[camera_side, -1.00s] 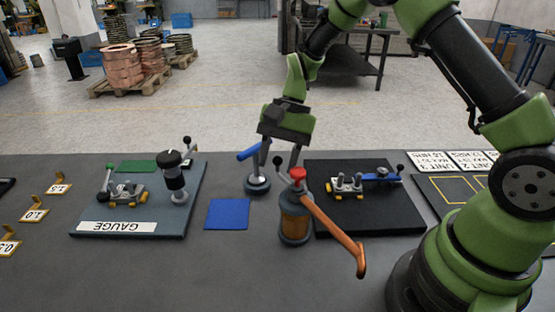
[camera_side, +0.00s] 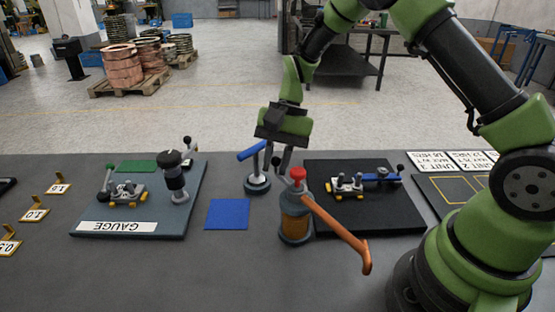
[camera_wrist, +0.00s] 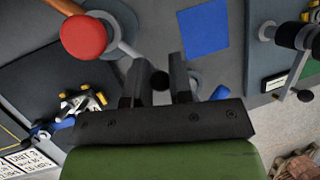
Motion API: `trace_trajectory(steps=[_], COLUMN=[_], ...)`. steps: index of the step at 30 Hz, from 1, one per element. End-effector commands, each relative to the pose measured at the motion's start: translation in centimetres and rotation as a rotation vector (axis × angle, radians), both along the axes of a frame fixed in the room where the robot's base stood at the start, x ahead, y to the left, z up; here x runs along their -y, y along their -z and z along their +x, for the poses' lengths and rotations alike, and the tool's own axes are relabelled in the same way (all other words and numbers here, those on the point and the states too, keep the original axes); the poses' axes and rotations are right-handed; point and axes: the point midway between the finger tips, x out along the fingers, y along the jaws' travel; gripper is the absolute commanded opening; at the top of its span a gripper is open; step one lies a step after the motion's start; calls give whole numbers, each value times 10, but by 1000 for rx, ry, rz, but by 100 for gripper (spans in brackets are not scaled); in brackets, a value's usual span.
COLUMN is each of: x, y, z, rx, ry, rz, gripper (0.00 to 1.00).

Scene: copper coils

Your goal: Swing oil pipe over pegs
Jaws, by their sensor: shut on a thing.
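The oil can (camera_side: 295,222) stands on the bench, with a red cap (camera_side: 298,174) and a copper oil pipe (camera_side: 340,232) sloping down to the lower right, its bent tip past the black board's front edge. My gripper (camera_side: 281,168) is at the can's upper left. In the wrist view its fingers are shut on a black ball knob (camera_wrist: 160,82), on a grey lever from the can; the red cap (camera_wrist: 84,36) shows beside it. A fixture (camera_side: 347,185) with small upright posts and yellow parts sits on the black board (camera_side: 385,218); I cannot tell whether these are the pegs.
A stand with a blue arm (camera_side: 257,182) is close left of my gripper. A blue square (camera_side: 227,214) lies flat left of the can. The gauge board (camera_side: 150,215) is further left. Label cards (camera_side: 465,161) lie at right. The front of the bench is clear.

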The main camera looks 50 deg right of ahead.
Motion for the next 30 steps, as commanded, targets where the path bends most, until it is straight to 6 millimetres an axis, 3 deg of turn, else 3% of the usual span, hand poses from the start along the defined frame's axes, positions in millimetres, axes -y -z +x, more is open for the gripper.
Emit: trace_trajectory(steps=[15, 30], x=[-28, -55], y=[1, 1], z=[-1, -15], rx=[-3, -5], ry=[-421, -898], rz=[3, 2], gripper=[0, 0])
